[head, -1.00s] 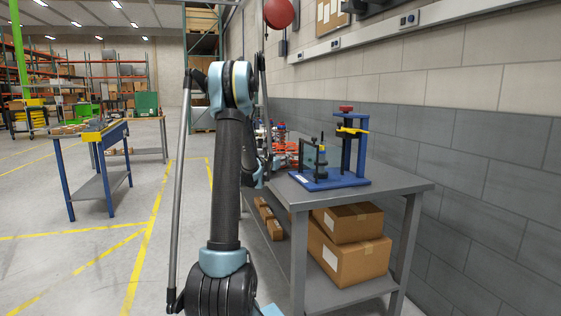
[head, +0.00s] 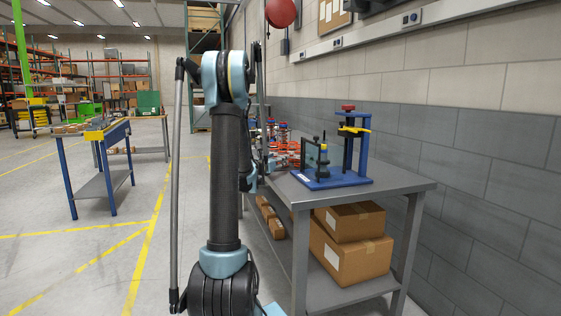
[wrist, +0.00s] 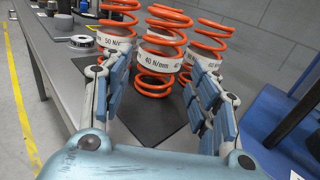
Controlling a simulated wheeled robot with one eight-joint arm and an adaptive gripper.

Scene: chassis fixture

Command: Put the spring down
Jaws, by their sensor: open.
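Several orange coil springs with white labels stand upright in the wrist view. The spring marked 40 N/mm (wrist: 154,60) stands nearest on a dark mat (wrist: 165,125), just beyond and between my fingertips. The spring marked 50 N/mm (wrist: 115,42) stands to its left, and another spring (wrist: 207,44) stands to its right. My gripper (wrist: 158,82) is open, its blue-padded fingers spread, with nothing held between them. In the head view the springs (head: 284,155) show in part beyond my arm, and my gripper is mostly hidden there.
The grey workbench (head: 400,184) carries a blue fixture (head: 335,176) with a clear panel and a clamp, right of the springs. Metal parts (wrist: 82,41) lie at the left in the wrist view. A wall runs along the bench's right side.

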